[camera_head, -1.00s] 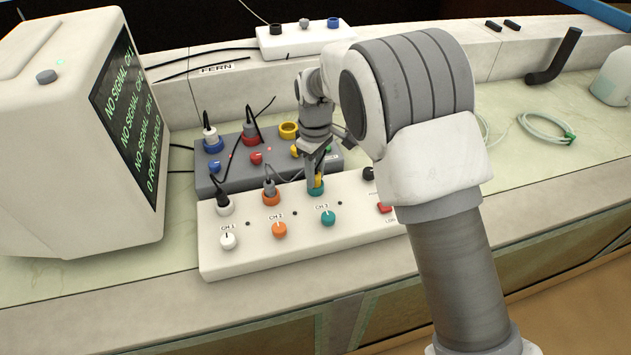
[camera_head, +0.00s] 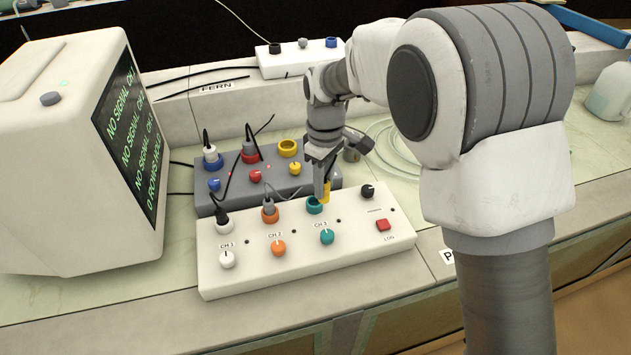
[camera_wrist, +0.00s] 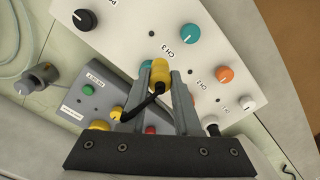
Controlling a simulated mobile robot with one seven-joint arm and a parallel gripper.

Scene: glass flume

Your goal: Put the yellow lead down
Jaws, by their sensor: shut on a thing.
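My gripper (camera_head: 324,186) is shut on the yellow lead (camera_head: 326,194), just above the white box, beside and a little right of its teal socket (camera_head: 314,205). In the wrist view the lead's yellow plug (camera_wrist: 160,73) sits between the fingertips (camera_wrist: 160,78), with its black cable curving away to the left. No part of the plug appears inside the teal socket, which looks empty. Whether the plug touches the box top cannot be told.
The grey box (camera_head: 206,205) behind has an empty yellow socket (camera_head: 288,147) and plugs in its blue and red sockets. A monitor (camera_head: 60,160) stands at left. A grey cylinder (camera_head: 352,153) and coiled tubing (camera_head: 385,140) lie right of the grey box. Bench right of the white box is clear.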

